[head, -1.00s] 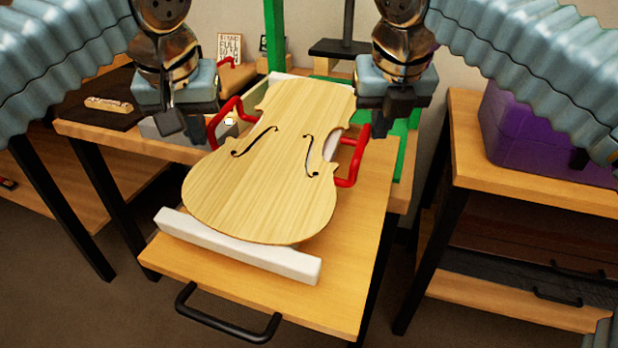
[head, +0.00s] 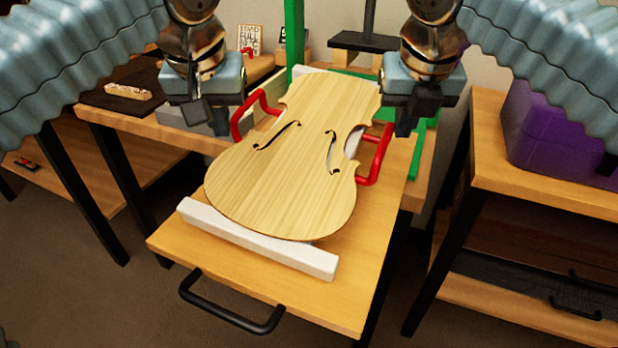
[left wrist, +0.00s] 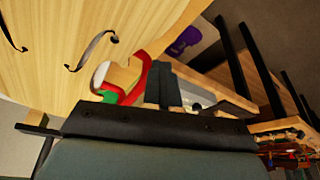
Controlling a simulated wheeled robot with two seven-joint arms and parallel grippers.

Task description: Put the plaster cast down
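The plaster cast (head: 260,240) is a white block with a red handle on each side, the left one (head: 237,124) and the right one (head: 377,160). It lies on a pulled-out wooden board. A pale violin plate (head: 290,165) with two f-holes lies over it and hides most of it. My left gripper (head: 197,112) is above and left of the left handle, apart from it. My right gripper (head: 405,122) is just above and right of the right handle; I see no grip. In the left wrist view the left fingers (left wrist: 163,88) hang in front of a red handle (left wrist: 132,85).
The board (head: 340,300) has a black pull handle (head: 230,310) at its front. A green frame (head: 294,40) stands behind the cast. A purple box (head: 560,130) sits on the right table.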

